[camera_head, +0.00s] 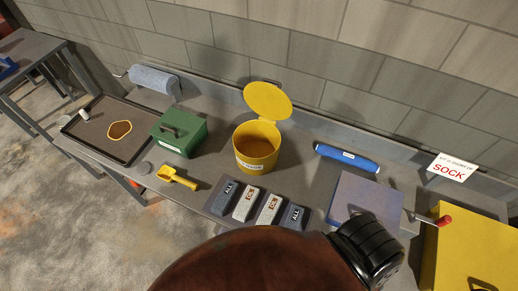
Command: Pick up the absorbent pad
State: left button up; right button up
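A flat, square blue-grey pad (366,198) lies on the right part of the grey bench (310,178). It looks like the absorbent pad, possibly a stack. Its lower right corner is partly hidden by a black ribbed part (368,248) in the foreground. Neither of my grippers can be made out in this view, and nothing is seen holding the pad.
A brown rounded shape (255,262) covers the bottom middle. Around the pad are a blue roll (347,158), a red-ended tool (436,220), labelled blocks (246,203) and a yellow box (470,250). Farther left stand an open yellow bin (257,150) and green box (178,132).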

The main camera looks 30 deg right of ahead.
aim_at(270, 212)
jog(key=z, duration=2.6)
jog(key=k, duration=0.4)
jog(key=u, duration=1.2)
